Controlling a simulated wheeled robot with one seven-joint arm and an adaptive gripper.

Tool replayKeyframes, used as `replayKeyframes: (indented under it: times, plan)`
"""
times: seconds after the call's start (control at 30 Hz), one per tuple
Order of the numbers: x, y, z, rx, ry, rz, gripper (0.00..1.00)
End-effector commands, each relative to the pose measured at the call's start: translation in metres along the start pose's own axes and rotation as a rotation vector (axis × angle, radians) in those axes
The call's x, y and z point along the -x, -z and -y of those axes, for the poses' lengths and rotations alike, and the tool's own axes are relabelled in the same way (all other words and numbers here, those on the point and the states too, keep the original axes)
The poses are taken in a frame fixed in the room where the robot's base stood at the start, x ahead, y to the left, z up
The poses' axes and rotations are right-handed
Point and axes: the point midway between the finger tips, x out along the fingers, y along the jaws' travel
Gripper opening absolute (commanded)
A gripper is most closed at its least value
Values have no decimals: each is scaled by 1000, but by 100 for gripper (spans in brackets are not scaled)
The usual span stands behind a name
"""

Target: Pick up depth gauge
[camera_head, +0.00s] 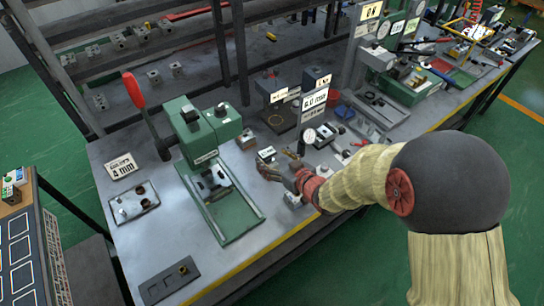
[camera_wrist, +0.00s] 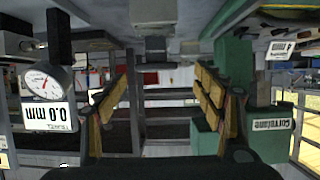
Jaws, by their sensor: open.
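A round white dial (camera_head: 309,136) sits below an upright readout sign (camera_head: 314,98) on a grey stand, right behind my gripper. I cannot tell for sure that this is the depth gauge. In the wrist view, which is upside down, a white dial with a red needle (camera_wrist: 45,84) and its mm label appear at the left, outside the fingers. My gripper (camera_head: 279,165) is open over the front middle of the bench. In the wrist view its two spread fingers (camera_wrist: 160,95) have nothing visible between them.
A green press (camera_head: 208,130) with a red-handled lever (camera_head: 134,90) stands to the left of my gripper. A metal block (camera_head: 246,139) and a small label (camera_head: 267,154) are close by. More green fixtures stand at the right. The front edge has a yellow strip (camera_head: 225,283).

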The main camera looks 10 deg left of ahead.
Motion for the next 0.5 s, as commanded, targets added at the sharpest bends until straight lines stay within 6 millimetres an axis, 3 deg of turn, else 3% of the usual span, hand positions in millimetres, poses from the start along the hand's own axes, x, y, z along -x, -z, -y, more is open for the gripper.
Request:
replayKeyframes:
  times: [0.3,0.5]
  plan:
    - [-41,-2,-5,0,-1,1,68]
    - [-56,-1,-6,0,-2,2,68]
